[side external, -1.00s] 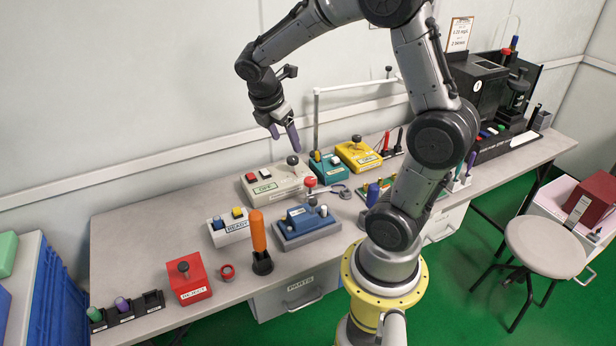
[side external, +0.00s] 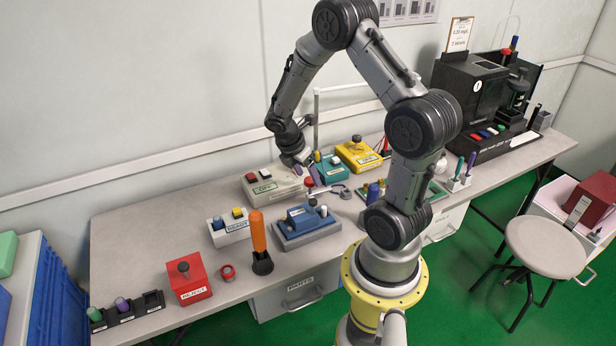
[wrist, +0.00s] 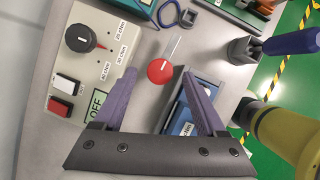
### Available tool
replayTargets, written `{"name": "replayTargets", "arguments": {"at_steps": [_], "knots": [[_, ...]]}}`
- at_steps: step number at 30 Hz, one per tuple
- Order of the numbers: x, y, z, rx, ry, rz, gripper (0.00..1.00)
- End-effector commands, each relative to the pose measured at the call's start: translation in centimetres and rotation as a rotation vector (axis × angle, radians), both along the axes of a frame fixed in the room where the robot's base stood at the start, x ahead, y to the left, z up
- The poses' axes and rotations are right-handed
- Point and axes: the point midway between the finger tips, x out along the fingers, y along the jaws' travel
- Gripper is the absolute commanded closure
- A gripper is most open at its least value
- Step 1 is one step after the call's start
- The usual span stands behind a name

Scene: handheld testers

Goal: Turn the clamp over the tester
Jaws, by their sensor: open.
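The clamp has a round red knob (wrist: 160,71) and a pale flat bar (wrist: 173,47). In the wrist view the bar points up and slightly right, beside the blue tester, not across it. The blue tester (side external: 303,216) sits in its grey-blue cradle (side external: 308,236); in the wrist view (wrist: 183,120) my right finger partly hides it. My gripper (wrist: 158,74) is open, its purple fingers on either side of the red knob in the picture. In the side view my gripper (side external: 305,174) is low near the red knob (side external: 310,182); contact cannot be told.
A beige box (side external: 270,188) with a dial and switches stands close left of my gripper. Teal (side external: 333,171) and yellow (side external: 358,154) boxes stand behind. An upright orange-handled tool (side external: 258,232), a white box (side external: 230,230) and a red box (side external: 188,278) stand toward the front left.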

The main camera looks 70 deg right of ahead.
Motion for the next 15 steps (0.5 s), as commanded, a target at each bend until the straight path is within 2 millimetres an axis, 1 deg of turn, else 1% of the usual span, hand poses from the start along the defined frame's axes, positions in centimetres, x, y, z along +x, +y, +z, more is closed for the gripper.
{"name": "replayTargets", "arguments": {"at_steps": [1,4,14,15], "knots": [[-0.13,-0.16,-0.46,0.0,0.002,-0.001,0.26],[-0.18,-0.37,-0.98,0.0,0.0,-0.001,0.26],[-0.2,-0.46,-1.2,-0.001,-0.001,-0.001,0.26],[-0.21,-0.45,-1.2,-0.001,-0.001,-0.001,0.33]]}}
